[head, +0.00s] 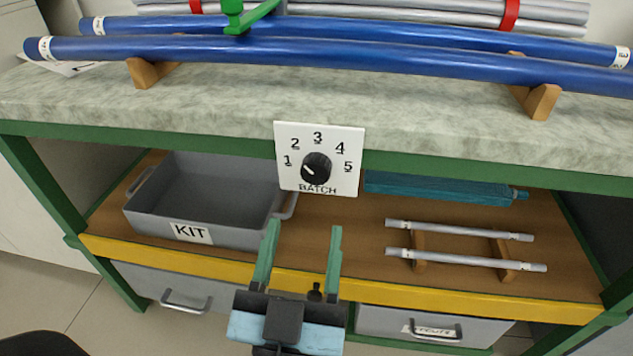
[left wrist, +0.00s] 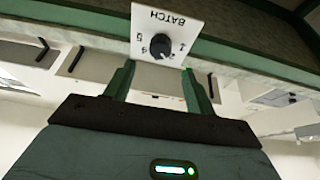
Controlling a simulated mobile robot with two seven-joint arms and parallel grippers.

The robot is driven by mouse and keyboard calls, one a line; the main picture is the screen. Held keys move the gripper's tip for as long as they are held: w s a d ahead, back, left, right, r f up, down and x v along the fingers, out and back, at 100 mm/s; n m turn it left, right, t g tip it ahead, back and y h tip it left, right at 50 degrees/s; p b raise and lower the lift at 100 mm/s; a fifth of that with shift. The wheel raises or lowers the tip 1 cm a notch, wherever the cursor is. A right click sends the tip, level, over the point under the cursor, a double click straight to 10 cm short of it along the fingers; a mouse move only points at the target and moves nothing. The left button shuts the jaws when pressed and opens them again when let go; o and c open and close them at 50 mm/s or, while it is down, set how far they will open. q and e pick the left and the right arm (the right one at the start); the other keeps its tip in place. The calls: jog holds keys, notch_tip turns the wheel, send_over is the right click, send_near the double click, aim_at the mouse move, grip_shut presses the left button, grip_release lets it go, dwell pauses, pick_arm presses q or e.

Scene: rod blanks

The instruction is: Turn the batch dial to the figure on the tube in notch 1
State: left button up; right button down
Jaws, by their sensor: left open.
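The batch dial (head: 316,168) is a black round knob on a white plate marked 1 to 5 on the bench's front edge. Its white mark points left, about toward 1. The dial also shows upside down in the left wrist view (left wrist: 162,46). A front blue tube (head: 300,55) and a back blue tube (head: 400,39) lie across wooden rests on the bench. Their end labels are too small to read surely, and I cannot tell which notch is 1. My left gripper (head: 305,228) is open and empty, below the dial plate and apart from it. My right gripper is not in view.
A yellow shelf edge (head: 400,294) runs in front, with drawers below. A green clamp-like part (head: 250,16) stands by the tubes.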

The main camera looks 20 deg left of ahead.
aim_at(315, 175)
pick_arm(q)
jog(key=p+x, duration=0.1)
jog(key=x, duration=0.5)
jog(key=shift+w+p, duration=0.1)
jog(key=shift+p, duration=0.2)
jog(key=shift+w+a+r, duration=0.2)
jog(key=shift+w+r, duration=0.05)
jog(key=shift+w, duration=0.45)
jog(key=c, duration=1)
jog(key=shift+o, duration=0.2)
